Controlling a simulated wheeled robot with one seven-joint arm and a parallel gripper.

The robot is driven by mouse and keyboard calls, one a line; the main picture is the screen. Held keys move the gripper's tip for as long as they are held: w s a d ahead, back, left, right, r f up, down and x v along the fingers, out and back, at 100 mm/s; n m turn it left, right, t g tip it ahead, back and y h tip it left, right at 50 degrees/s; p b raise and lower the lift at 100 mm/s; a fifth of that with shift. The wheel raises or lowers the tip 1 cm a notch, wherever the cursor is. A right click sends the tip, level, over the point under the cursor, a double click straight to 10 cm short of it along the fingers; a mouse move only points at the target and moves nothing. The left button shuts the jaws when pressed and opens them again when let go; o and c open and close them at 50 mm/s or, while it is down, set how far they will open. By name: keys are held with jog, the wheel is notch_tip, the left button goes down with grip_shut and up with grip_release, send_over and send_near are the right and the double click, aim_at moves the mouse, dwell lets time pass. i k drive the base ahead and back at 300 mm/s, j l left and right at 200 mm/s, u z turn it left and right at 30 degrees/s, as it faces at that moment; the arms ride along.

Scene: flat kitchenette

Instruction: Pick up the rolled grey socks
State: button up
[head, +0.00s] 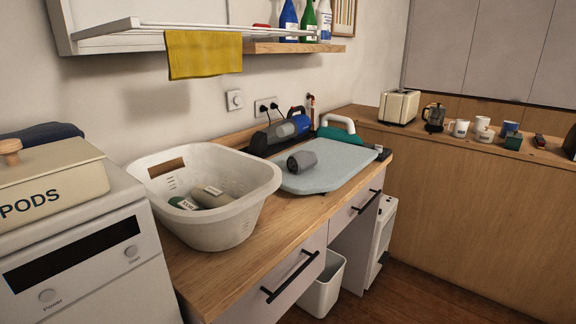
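The rolled grey socks (302,160) appear as a small dark grey bundle lying on the pale blue-grey ironing board (330,175) on the wooden counter. The bundle sits near the board's left part, with its upper side uncovered. My gripper is not in view, so its place relative to the socks does not show.
A white laundry basket (168,205) holding a few items stands left of the board. An iron (340,130) and a blue-grey handheld appliance (290,127) stand behind the socks. A drying rack with a yellow cloth (204,54) hangs above. The board's front right is clear.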

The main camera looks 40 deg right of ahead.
aim_at(300, 161)
jog(key=i+l+u, duration=0.2)
jog(key=l, duration=0.6)
jog(key=l+u, duration=0.2)
jog(key=l, duration=0.55)
